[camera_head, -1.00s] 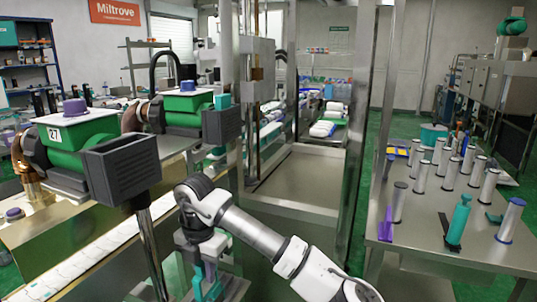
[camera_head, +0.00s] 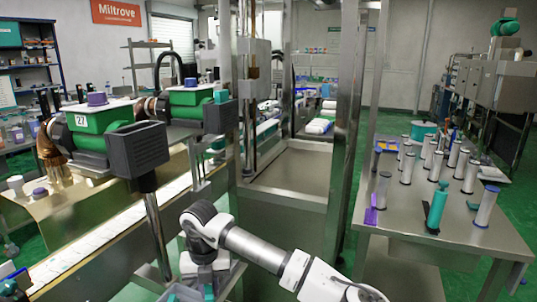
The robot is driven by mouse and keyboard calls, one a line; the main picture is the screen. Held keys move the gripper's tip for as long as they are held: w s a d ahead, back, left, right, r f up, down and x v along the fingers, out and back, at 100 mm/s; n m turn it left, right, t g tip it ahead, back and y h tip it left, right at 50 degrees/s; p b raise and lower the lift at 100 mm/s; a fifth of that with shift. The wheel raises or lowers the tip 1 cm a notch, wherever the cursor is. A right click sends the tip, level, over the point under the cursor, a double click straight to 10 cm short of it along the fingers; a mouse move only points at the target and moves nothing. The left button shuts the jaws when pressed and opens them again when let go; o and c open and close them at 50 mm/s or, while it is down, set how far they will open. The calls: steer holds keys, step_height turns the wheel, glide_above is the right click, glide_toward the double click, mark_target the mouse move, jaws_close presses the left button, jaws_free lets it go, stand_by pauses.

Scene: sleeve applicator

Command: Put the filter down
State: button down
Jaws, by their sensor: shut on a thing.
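My gripper (camera_head: 205,288) points down at the bottom of the head view, at the end of my white arm. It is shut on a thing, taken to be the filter. The lower fingers and most of the held thing are cut off by the frame edge, and only small teal parts show between grey ones. Several upright silver cylinders with dark or blue caps, such as the front one (camera_head: 486,208), stand on the steel table (camera_head: 410,235) at the right. My gripper is well to the left of that table, apart from it.
A teal upright tool (camera_head: 437,208) and a purple holder (camera_head: 371,216) stand on the table's near part. A steel post (camera_head: 345,130) rises between my arm and the table. Green-boxed machines (camera_head: 103,118) and a white conveyor (camera_head: 95,245) are at the left.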

steer(key=s+d+f+n, duration=0.2)
steer(key=d+f+n, duration=0.3)
steer(key=f+n, duration=0.65)
steer(key=s+d+f+n, duration=0.3)
steer(key=d+f+n, duration=0.2)
steer(key=f+n, duration=0.65)
steer(key=s+d+f+n, duration=0.2)
steer(key=d+f+n, duration=0.3)
steer(key=f+n, duration=0.6)
steer(key=w+r, duration=0.4)
steer(key=shift+w+a+r, duration=0.15)
steer(key=shift+w+r, duration=0.05)
steer(key=shift+r, duration=0.1)
